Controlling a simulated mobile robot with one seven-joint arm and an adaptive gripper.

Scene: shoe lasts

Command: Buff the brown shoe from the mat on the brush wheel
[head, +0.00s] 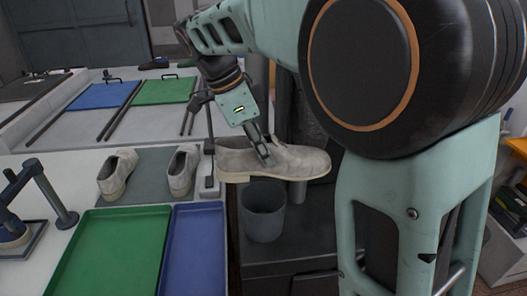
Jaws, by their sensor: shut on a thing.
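My gripper (264,152) is shut on a grey-beige shoe (303,163), with its fingers at the shoe's opening. The shoe is held roughly level, sole down, above a grey bin, toe to the right; its colour looks more grey than brown. Two similar grey-beige shoes, a left one (118,174) and a right one (183,170), stand on a dark grey mat (150,161) to the left. A dark machine body (304,118) stands behind the held shoe. I cannot make out the brush wheel; my arm and the shoe cover part of that area.
A green tray (110,255) and a blue tray (199,255) lie at the table's front. A dark stand (58,205) is at the far left. The grey bin (263,212) is below the shoe. More blue (103,95) and green (165,91) panels lie on a table behind.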

